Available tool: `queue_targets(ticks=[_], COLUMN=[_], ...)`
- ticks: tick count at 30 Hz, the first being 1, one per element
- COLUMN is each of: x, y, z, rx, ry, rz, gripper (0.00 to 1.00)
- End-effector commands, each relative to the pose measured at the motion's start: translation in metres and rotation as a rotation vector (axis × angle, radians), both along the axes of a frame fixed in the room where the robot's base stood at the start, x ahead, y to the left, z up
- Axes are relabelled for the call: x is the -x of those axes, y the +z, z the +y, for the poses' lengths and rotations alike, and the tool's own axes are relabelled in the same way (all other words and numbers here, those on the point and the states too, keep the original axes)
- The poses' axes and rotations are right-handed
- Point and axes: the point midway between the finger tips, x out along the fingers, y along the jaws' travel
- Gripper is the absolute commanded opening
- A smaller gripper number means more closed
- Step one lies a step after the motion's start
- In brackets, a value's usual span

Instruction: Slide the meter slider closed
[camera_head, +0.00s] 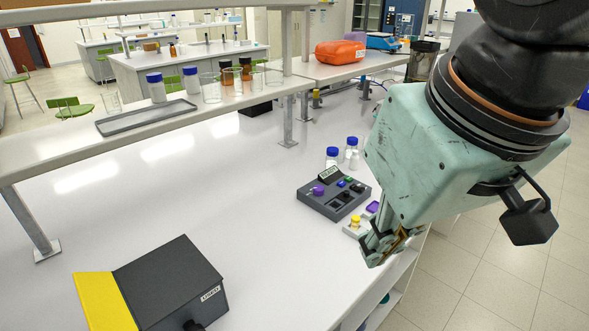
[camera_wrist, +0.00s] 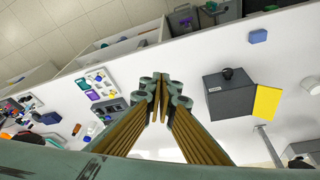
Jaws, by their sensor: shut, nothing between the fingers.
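A dark grey control box (camera_head: 334,193) with a small display, a purple knob (camera_head: 318,190) and coloured buttons lies on the white bench. I cannot tell which part of it, if any, is the meter slider. A black box (camera_head: 172,283) with a white label and a bright yellow panel (camera_head: 103,301) at its left stands at the front left. Both also show in the wrist view, the black box (camera_wrist: 228,97) and the yellow panel (camera_wrist: 267,102). My gripper (camera_head: 384,246) is shut and empty, near the bench's right edge, apart from both boxes.
A small white holder with a yellow-topped item (camera_head: 354,225) lies close to my gripper. Blue-capped bottles (camera_head: 332,157) stand behind the control box. A raised shelf (camera_head: 60,149) with a tray and glassware crosses the back left. The bench between the two boxes is clear.

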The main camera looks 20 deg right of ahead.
Motion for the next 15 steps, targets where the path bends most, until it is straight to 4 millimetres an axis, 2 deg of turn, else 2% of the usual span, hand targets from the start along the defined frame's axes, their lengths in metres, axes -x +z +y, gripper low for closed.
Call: queue_targets(ticks=[9,15], x=[0.0,-0.0028], y=[0.0,0.0015], z=[0.0,-0.0003], rx=[0.0,0.0], ry=[0.0,-0.001], rz=[0.0,0.002], gripper=[0.01,0.19])
